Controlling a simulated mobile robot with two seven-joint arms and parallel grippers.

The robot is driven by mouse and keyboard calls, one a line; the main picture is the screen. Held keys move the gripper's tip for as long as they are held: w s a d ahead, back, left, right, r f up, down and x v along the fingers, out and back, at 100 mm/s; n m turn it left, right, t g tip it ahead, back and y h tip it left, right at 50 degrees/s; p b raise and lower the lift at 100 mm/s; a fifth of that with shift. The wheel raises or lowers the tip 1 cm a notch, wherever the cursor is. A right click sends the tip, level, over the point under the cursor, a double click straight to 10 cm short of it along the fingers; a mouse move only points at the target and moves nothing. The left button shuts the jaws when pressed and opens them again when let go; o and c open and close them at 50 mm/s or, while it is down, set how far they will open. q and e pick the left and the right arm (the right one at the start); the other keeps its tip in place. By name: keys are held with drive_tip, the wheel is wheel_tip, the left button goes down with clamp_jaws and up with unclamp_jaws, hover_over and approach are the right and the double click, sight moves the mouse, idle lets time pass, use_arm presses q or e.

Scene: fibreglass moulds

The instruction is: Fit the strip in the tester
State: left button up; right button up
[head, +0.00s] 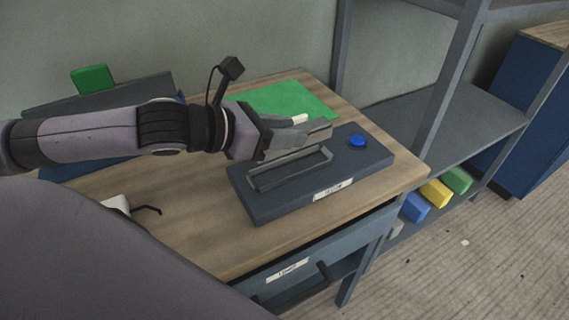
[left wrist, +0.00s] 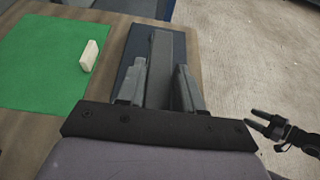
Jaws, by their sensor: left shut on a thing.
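The tester (head: 262,207) is a dark blue-grey box on the wooden bench, with a raised grey rectangular frame and a blue button (head: 357,141) on top. My left gripper (head: 297,138) is over its back left part, shut on the grey strip (head: 318,127). In the left wrist view the strip (left wrist: 160,68) runs lengthwise between the two fingers, pointing away over the tester (left wrist: 130,70). Whether the strip touches the tester I cannot tell. My right gripper (left wrist: 262,122) seems to be the dark two-pronged thing at the right of the left wrist view.
A green mat (head: 280,97) with a cream block (head: 300,119) lies behind the tester. A white object with a black wire (head: 118,203) is at the front left. A grey shelf unit (head: 440,125) stands to the right; coloured blocks (head: 435,193) lie lower down.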

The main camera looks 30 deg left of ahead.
sight(284, 172)
use_arm(q)
drive_tip(key=shift+f+b, duration=0.65)
drive_tip(key=shift+f, duration=2.2)
use_arm(e)
drive_tip(key=shift+f, duration=0.85)
use_arm(q)
drive_tip(key=shift+f, duration=0.1)
use_arm(e)
drive_tip(key=shift+f, duration=0.1)
use_arm(q)
drive_tip(key=o, duration=1.1)
